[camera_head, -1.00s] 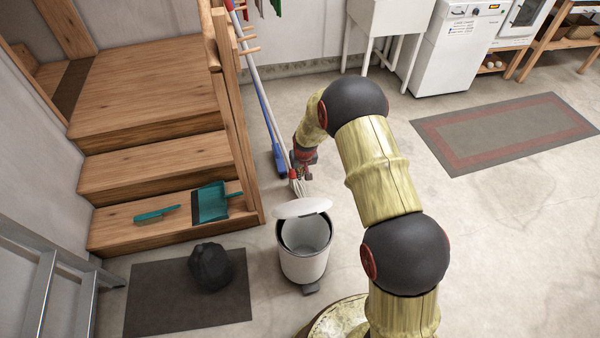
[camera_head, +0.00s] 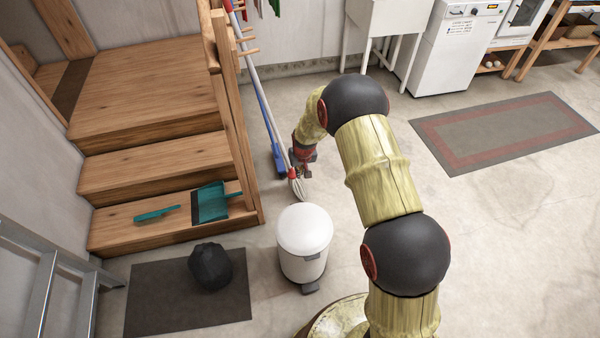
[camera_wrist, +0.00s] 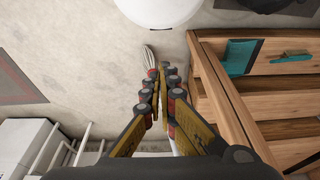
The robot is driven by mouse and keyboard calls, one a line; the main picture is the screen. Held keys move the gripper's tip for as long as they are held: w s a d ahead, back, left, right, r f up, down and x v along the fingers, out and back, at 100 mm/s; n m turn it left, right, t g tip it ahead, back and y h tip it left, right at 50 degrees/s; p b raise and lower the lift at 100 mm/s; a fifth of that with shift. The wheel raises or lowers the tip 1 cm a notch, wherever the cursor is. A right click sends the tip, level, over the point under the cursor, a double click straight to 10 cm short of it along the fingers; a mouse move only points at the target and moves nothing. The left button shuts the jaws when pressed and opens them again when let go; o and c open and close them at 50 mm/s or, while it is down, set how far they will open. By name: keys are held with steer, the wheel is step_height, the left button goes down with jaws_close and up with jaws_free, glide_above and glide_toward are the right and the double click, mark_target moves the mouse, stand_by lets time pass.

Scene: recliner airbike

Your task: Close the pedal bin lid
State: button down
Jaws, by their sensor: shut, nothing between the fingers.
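The white pedal bin (camera_head: 302,265) stands on the concrete floor just left of my arm. Its round lid (camera_head: 305,229) lies down flat over the opening, and the inside is hidden. A dark pedal (camera_head: 309,288) shows at its foot. My gripper (camera_head: 303,170) is behind the bin in the head view, apart from the lid. In the wrist view my gripper (camera_wrist: 162,72) is shut and empty, and the white lid (camera_wrist: 160,10) shows at the top edge.
Wooden steps (camera_head: 160,165) with a teal dustpan (camera_head: 211,202) and brush (camera_head: 157,213) are at left. A mop (camera_head: 297,187) stands beside my gripper. A black bag (camera_head: 210,267) lies on a dark mat (camera_head: 150,300).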

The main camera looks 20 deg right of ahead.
steer(key=s+p, duration=0.1)
steer(key=s, duration=0.8)
steer(key=shift+s+f+p, duration=0.25)
steer(key=shift+f+p, duration=0.1)
steer(key=shift+p, duration=0.05)
